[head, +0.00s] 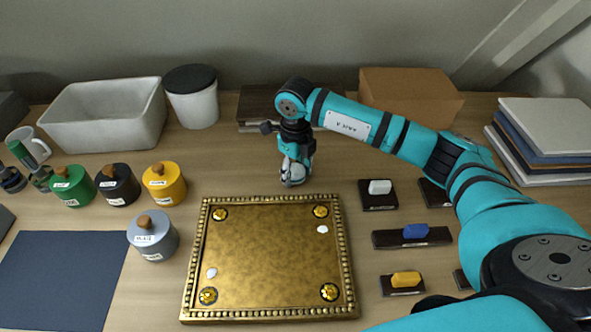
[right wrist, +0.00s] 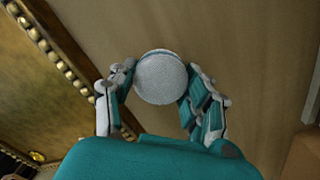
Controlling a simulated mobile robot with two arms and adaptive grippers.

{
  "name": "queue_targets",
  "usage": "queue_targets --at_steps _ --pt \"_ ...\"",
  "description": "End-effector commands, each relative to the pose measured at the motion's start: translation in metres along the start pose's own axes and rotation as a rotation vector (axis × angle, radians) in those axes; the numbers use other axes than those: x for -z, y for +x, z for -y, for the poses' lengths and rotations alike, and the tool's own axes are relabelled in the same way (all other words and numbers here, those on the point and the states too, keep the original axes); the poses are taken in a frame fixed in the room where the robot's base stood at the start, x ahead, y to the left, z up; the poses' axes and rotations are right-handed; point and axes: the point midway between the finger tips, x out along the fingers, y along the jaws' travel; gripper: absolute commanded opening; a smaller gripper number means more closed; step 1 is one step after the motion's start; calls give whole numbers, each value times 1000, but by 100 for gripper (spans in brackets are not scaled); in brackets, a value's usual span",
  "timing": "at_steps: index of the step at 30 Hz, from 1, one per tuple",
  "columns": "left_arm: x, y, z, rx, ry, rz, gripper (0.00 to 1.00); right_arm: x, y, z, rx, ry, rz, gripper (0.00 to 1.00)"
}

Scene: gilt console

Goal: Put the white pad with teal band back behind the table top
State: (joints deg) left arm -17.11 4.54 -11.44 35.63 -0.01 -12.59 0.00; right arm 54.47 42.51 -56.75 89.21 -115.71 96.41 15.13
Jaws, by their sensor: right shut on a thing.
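The white pad with teal band (right wrist: 160,77) shows in the right wrist view as a round, speckled white face with a thin teal edge. My right gripper (right wrist: 158,92) is shut on it, with fingers on both sides. In the head view my right gripper (head: 294,176) points down just beyond the far edge of the gilt table top (head: 265,255), right of its middle. The fingers mostly hide the pad there. I cannot tell whether the pad touches the wood. My left gripper is not in view.
Several lidded pots, including a grey one (head: 152,238), stand left of the gilt top. Dark blocks with white (head: 380,187), blue (head: 415,231) and yellow (head: 406,279) pieces lie right. A dark box (head: 257,104) and cardboard box (head: 410,92) stand behind. Wood left of the gripper is clear.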

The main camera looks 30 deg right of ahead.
Motion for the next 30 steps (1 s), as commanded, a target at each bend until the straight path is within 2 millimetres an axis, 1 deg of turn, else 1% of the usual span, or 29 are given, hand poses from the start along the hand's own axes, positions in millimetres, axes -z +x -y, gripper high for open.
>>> queue_targets --at_steps 1,2,7,14,17,19,23,30 --pt "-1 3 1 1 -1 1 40 0 4 0 0 0 0 19" --pt "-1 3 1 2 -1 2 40 0 3 0 0 0 0 50" --pt "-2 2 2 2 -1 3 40 0 2 0 0 1 -1 72" --pt "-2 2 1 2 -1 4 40 0 2 0 0 1 0 72" --pt "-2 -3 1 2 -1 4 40 0 -4 0 0 1 0 72" --pt "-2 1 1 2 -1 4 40 -1 -8 0 1 0 3 72" --pt "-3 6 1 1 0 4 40 -1 -30 1 2 1 5 72" --pt "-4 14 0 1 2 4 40 -1 -83 0 1 0 5 72"
